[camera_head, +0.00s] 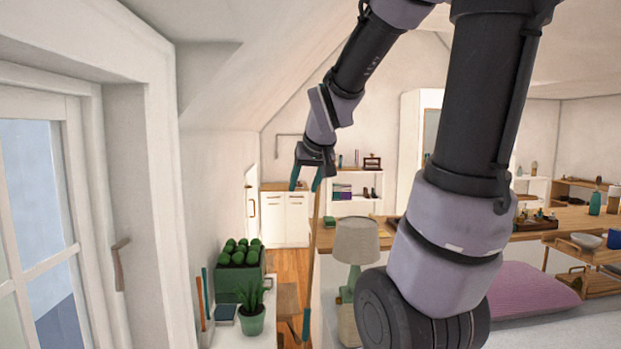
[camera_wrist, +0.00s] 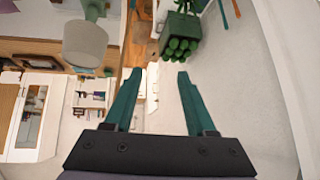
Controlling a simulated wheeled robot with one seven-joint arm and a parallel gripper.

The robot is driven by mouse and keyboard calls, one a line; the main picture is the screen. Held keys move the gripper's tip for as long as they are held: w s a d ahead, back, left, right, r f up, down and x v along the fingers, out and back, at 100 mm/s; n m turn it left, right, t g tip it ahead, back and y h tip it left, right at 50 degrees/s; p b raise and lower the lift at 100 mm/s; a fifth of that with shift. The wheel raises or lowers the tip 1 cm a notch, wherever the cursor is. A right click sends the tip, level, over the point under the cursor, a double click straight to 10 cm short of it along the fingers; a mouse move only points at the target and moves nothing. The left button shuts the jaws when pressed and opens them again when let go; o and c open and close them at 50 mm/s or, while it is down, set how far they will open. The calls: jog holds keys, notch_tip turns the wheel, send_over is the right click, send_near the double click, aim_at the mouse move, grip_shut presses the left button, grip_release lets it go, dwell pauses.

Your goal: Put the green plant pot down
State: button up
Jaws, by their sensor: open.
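A small green plant pot (camera_head: 251,320) with a spiky leafy plant stands upright on the white surface at the lower middle of the head view. Behind it is a larger green planter (camera_head: 226,287) with several round green plants, which also shows at the top of the wrist view (camera_wrist: 178,25). My gripper (camera_head: 305,187) is raised in the air, above and to the right of both in the head view. In the wrist view its two teal fingers (camera_wrist: 158,77) are apart with nothing between them. I cannot clearly make out the small pot in the wrist view.
Books (camera_head: 225,313) lie left of the small pot. A lamp (camera_head: 356,240) stands to the right. A window (camera_head: 40,220) and sloped ceiling close in the left side. A wooden counter (camera_head: 570,219) with bottles and trays is on the right.

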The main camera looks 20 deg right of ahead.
jog(key=s+a+r+m+y, duration=0.1)
jog(key=s+a+r, duration=0.1)
jog(key=s, duration=0.5)
jog(key=s+a+r+m+g+y, duration=0.1)
jog(key=s+a+r, duration=0.1)
jog(key=s, duration=0.6)
jog(key=shift+a+y, duration=0.3)
jog(key=shift+a, duration=0.2)
